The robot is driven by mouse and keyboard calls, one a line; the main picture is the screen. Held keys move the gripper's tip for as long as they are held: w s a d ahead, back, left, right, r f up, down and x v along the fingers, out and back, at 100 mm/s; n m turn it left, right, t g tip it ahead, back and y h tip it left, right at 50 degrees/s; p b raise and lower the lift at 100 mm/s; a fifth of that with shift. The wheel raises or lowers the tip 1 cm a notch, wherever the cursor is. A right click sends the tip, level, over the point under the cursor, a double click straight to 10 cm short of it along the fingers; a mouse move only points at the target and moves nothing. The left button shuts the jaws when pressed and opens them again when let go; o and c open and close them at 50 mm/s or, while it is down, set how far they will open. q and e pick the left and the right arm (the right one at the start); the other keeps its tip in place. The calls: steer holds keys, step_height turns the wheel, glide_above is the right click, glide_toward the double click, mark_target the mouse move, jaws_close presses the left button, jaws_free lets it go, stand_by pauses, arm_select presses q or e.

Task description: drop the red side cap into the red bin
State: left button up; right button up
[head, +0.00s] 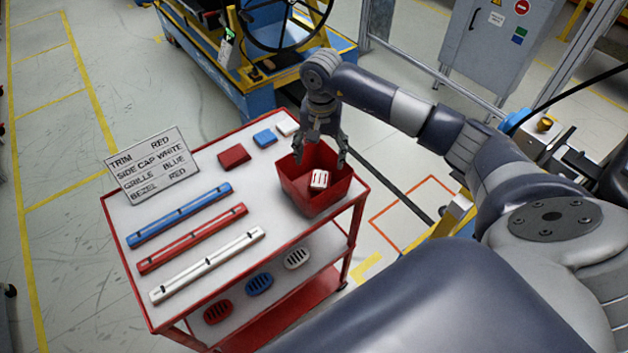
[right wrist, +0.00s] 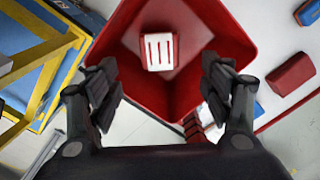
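The red bin (head: 308,199) stands at the right end of the cart's top; it also fills the upper middle of the right wrist view (right wrist: 228,38). A white piece with red slots (head: 319,179) lies inside it, also seen in the right wrist view (right wrist: 159,51). A plain red block (head: 234,155), likely the red side cap, lies on the cart top left of the bin; the right wrist view shows a red block (right wrist: 291,75) at right. My right gripper (head: 321,154) is over the bin, fingers apart, nothing between them. My left gripper is out of view.
Blue (head: 264,138) and white (head: 287,127) blocks lie beside the red block. Blue, red and white long strips and a sign (head: 152,165) occupy the cart's left part. Slotted ovals (head: 259,284) lie on the lower shelf. A blue-yellow steering-wheel stand (head: 235,85) is behind.

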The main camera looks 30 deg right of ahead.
step_height(320, 180, up, 12)
stand_by(0.6)
